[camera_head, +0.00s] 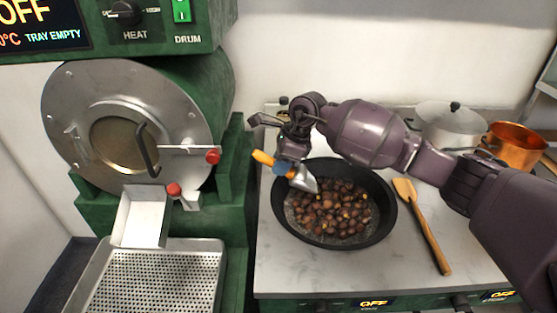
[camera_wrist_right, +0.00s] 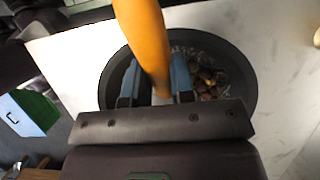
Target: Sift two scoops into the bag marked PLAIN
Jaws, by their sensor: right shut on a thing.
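My right gripper (camera_head: 281,167) is shut on the orange handle of a scoop (camera_head: 304,179), above the left part of a dark pan. In the right wrist view the orange handle (camera_wrist_right: 146,38) stands between the fingers (camera_wrist_right: 157,82). The scoop's metal head points down to the right over the chestnuts; I cannot tell whether it touches them or holds any. The chestnuts (camera_head: 332,212) lie in the black pan (camera_head: 383,222) on the pale counter. They also show in the right wrist view (camera_wrist_right: 208,77). No bag marked PLAIN is in view. My left gripper is not in view.
A green roasting drum (camera_head: 125,130) with a metal chute and a perforated tray (camera_head: 160,243) stands to the left. A wooden spatula (camera_head: 424,228) lies right of the pan. A lidded pot (camera_head: 449,128) and a copper pot (camera_head: 517,143) stand behind.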

